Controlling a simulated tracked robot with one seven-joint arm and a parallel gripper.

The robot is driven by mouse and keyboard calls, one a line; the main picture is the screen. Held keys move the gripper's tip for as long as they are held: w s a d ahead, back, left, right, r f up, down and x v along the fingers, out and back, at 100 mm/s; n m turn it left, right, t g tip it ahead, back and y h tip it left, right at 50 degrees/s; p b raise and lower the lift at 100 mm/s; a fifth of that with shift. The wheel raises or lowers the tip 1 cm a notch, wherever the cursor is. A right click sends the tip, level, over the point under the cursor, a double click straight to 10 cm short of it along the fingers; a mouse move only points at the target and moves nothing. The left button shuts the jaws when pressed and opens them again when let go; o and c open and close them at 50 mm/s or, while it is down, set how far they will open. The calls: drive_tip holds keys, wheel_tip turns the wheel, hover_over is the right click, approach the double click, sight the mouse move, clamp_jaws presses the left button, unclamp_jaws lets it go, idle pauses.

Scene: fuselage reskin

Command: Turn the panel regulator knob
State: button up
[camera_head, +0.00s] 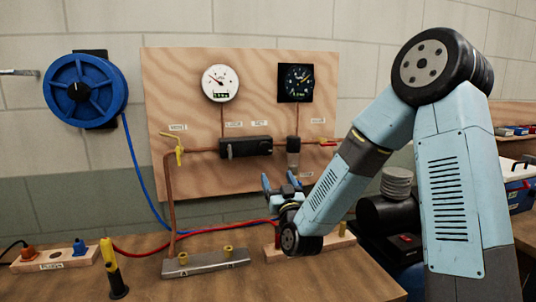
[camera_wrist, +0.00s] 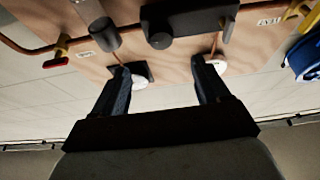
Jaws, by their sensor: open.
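A plywood panel (camera_head: 185,90) stands against the wall and carries a copper pipe run. A black block with a round knob on its face (camera_head: 246,147) sits on the pipe; in the wrist view the knob (camera_wrist: 160,40) shows beyond my fingertips. A dark cylinder (camera_head: 293,145) hangs on the pipe beside it, also in the wrist view (camera_wrist: 104,33). I cannot tell for sure which is the regulator knob. My gripper (camera_head: 281,183) is open and empty, below the pipe, fingers pointing up. In the wrist view its fingers (camera_wrist: 160,66) are wide apart and appear to touch nothing.
A white gauge (camera_head: 220,83) and a black gauge (camera_head: 298,78) are above the pipe. A yellow valve handle (camera_head: 179,149) is at left, a red one (camera_head: 328,143) at right. A metal manifold (camera_head: 205,263) and hoses lie on the bench. A blue reel (camera_head: 86,90) hangs left.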

sight(267, 152)
drive_tip(key=x, duration=1.3)
drive_tip(key=shift+w+r, duration=0.15)
drive_tip(key=shift+w, duration=0.1)
